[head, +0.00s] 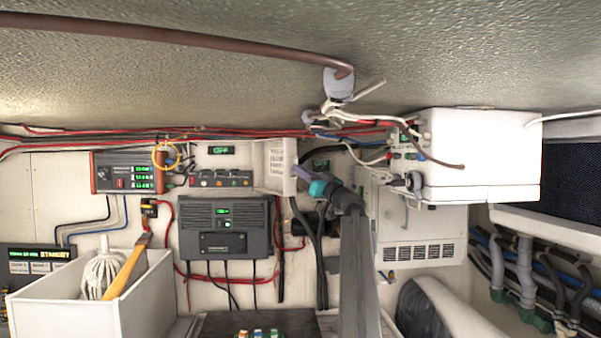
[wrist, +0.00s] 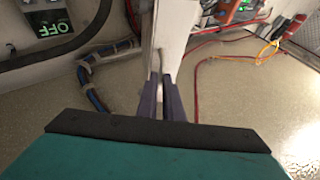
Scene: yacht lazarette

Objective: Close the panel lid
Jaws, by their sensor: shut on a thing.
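The white panel lid (head: 287,168) stands open from the back wall, left of my gripper (head: 298,171) in the head view. A louvred face shows on its left part. In the wrist view the lid (wrist: 179,38) appears nearly edge-on as a white plate. My gripper (wrist: 162,84) has its two dark purple fingers closed together on the lid's near edge. The fingertips and the exact contact are partly hidden. The opening behind the lid cannot be made out clearly.
A grey charger unit (head: 225,228) is below left of the lid. Black hoses (head: 303,222) run below it and red cables pass nearby. A white box (head: 480,155) juts out at right. A white bin (head: 95,302) with a mop head stands front left.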

